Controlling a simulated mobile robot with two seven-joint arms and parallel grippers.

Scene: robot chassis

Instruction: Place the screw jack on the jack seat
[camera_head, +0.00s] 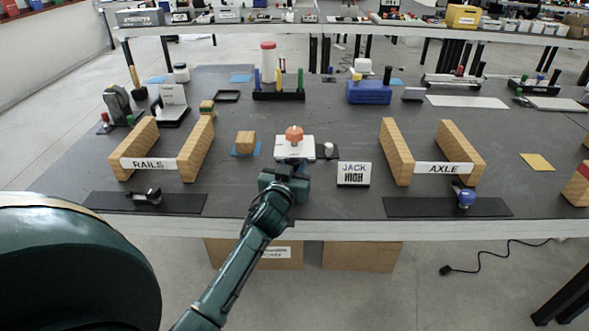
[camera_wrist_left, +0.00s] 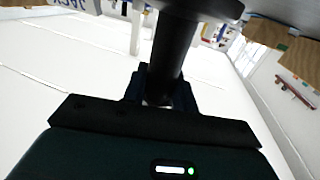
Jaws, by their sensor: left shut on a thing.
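My left gripper (camera_head: 292,172) is at the table's front middle, shut on what appears to be the screw jack. In the head view an orange rounded top (camera_head: 294,133) shows just beyond the gripper, over a white plate (camera_head: 310,149) that may be the jack seat. In the left wrist view a dark post (camera_wrist_left: 178,50) with a wider dark end stands between the fingers. The gripper hides the lower part, so I cannot tell whether it touches the plate. A "JACK HIGH" sign (camera_head: 353,173) stands just right. My right gripper is not in view.
Wooden rails blocks (camera_head: 196,148) stand left and axle blocks (camera_head: 397,150) right. A small wooden cube (camera_head: 245,142) is close left of the gripper. Black mats (camera_head: 110,204) lie along the front edge, the right one bearing a blue-topped object (camera_head: 466,198). A pegged rack (camera_head: 278,95) stands behind.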

